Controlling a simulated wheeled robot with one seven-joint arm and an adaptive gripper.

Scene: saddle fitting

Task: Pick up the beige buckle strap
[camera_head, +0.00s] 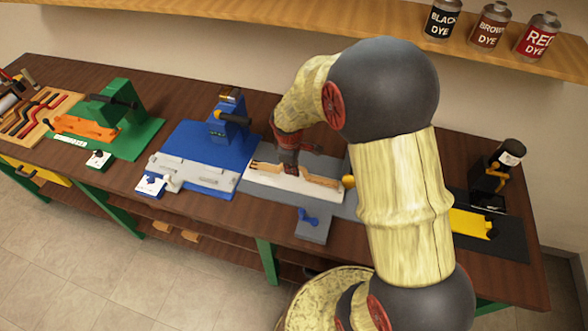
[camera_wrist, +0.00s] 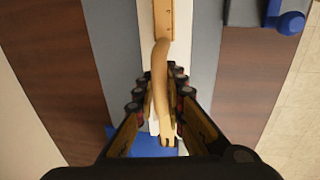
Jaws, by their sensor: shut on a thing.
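The beige buckle strap (camera_head: 318,179) lies along a white block (camera_head: 268,182) on the grey fixture. In the wrist view, the strap (camera_wrist: 161,70) runs from a wide part with small holes at the top to a forked end near the bottom. My gripper (camera_head: 288,169) points down at the strap's middle. In the wrist view, my gripper (camera_wrist: 161,88) has its fingers on both sides of the strap's narrow part, shut on it. I cannot tell whether the strap is lifted off the block. My arm hides part of the fixture's right side in the head view.
A blue fixture (camera_head: 188,145) with a grey plate stands left of the grey one. A green fixture (camera_head: 141,132) and a tool tray (camera_head: 38,118) are farther left. A black stand and yellow piece (camera_head: 470,223) sit at right. Dye cans (camera_head: 489,26) stand on the shelf.

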